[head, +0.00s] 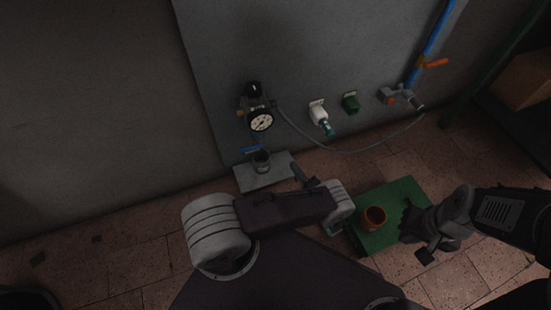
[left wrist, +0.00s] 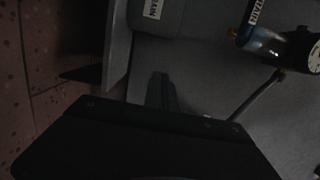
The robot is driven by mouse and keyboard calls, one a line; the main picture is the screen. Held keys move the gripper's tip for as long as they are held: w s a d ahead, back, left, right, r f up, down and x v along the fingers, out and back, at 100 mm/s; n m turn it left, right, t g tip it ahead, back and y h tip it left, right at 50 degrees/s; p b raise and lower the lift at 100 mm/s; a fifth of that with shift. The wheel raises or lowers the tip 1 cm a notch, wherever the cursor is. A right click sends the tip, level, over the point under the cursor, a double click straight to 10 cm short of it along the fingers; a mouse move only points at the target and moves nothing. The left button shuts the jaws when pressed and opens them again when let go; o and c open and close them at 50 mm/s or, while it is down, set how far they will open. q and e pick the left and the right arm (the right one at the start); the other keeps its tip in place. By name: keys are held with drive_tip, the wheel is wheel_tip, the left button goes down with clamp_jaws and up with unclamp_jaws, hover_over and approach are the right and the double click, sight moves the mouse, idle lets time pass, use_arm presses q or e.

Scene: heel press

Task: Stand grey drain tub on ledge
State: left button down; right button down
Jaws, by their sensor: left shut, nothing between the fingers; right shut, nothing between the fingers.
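The grey drain tub (head: 261,158) stands upright on the grey ledge (head: 278,178), below the pressure gauge. In the left wrist view, the tub (left wrist: 153,20) shows its DRAIN label at the top, beside the edge of the ledge (left wrist: 116,48). My left gripper (head: 298,173) is shut and empty, to the right of the tub and apart from it. Its closed fingers also show in the left wrist view (left wrist: 160,88). My right gripper (head: 407,214) is shut and empty beside the brown pot, at the right.
A grey hose (head: 330,150) runs across the wall panel to a tap (head: 398,96). Tiled floor left of the ledge is clear.

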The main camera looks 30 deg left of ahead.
sight(261, 158)
use_arm(q)
drive_tip(key=b+x, duration=0.1)
drive_tip(key=x, duration=0.2)
drive_tip(key=b+x, duration=0.2)
drive_tip(key=x, duration=0.1)
drive_tip(key=b+x, duration=0.1)
drive_tip(key=x, duration=0.2)
drive_tip(key=shift+w+a+f, duration=0.1)
drive_tip(key=shift+a+f, duration=0.2)
drive_tip(key=shift+a, duration=0.1)
drive_tip(key=s, duration=0.1)
drive_tip(key=s+b, duration=0.1)
drive_tip(key=s, duration=0.1)
drive_tip(key=shift+s+a+r+b, duration=0.2)
drive_tip(key=shift+s+a+b, duration=0.1)
drive_tip(key=shift+a, duration=0.1)
drive_tip(key=shift+s+r, duration=0.1)
drive_tip(key=shift+s+a+r+p, duration=0.15)
drive_tip(key=shift+s+p, duration=0.25)
drive_tip(key=shift+p, duration=0.2)
drive_tip(key=shift+s+a+r+p, duration=0.1)
drive_tip(key=shift+s+p, duration=0.3)
drive_tip(key=shift+p, duration=0.15)
drive_tip(key=shift+s+f, duration=0.15)
drive_tip(key=shift+f, duration=0.15)
